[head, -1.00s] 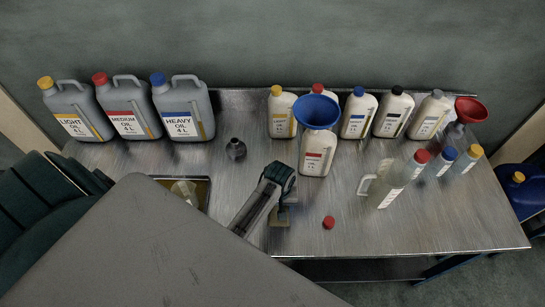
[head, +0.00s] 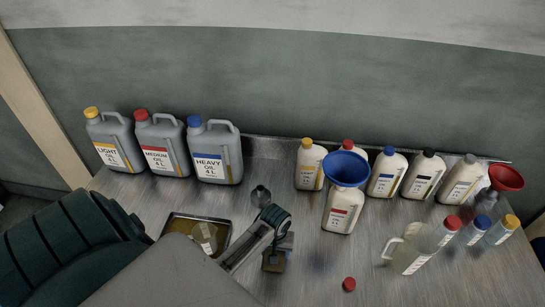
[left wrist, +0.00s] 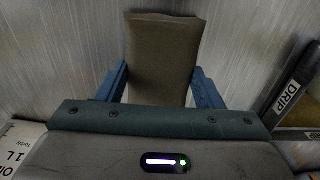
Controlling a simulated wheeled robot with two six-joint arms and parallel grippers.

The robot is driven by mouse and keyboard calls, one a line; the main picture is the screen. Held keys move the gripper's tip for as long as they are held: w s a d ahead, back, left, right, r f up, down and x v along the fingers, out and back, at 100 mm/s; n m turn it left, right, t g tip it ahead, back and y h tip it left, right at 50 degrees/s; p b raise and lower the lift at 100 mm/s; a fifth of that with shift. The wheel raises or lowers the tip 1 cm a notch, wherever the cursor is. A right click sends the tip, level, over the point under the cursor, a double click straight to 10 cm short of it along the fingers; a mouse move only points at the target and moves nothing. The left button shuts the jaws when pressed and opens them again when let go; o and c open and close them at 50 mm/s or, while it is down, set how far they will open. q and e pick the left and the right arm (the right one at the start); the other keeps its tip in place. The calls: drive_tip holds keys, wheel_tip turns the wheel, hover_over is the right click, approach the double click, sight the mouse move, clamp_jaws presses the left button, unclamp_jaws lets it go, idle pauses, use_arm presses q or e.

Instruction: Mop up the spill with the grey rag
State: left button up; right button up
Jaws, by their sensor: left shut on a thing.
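My left gripper (head: 275,245) is over the steel bench, right of the drip tray. It is shut on the grey-brown rag (head: 273,263), a small folded pad whose lower end shows below the fingers. In the left wrist view the rag (left wrist: 165,55) sits between the two blue fingers (left wrist: 162,85) and extends past them over the brushed metal. I cannot tell whether it touches the bench. I cannot make out a clear spill; a faint darker patch lies right of the gripper. My right gripper is not in view.
The drip tray (head: 170,221) holds a clear container (head: 204,236). A white bottle (head: 340,212) carries a blue funnel (head: 346,168). A red cap (head: 349,284) lies in front. A clear jug (head: 408,254) stands right. Grey jugs (head: 213,155) and white bottles (head: 387,174) line the back.

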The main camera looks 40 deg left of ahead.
sight(301, 261)
use_arm(q)
drive_tip(key=d, duration=0.7)
drive_tip(key=shift+d, duration=0.4)
drive_tip(key=w+a, duration=0.1)
drive_tip(key=a, duration=0.2)
drive_tip(key=w+a, duration=0.1)
drive_tip(key=a, duration=0.2)
drive_tip(key=w+a, duration=0.2)
drive_tip(key=a, duration=0.2)
drive_tip(key=d, duration=1)
drive_tip(key=a, duration=0.1)
drive_tip(key=s+a, duration=0.1)
drive_tip(key=a, duration=0.1)
drive_tip(key=s+a, duration=0.1)
drive_tip(key=a, duration=0.1)
drive_tip(key=shift+r, duration=0.55)
wheel_tip(301, 261, up, 6)
drive_tip(key=shift+s+f, duration=0.1)
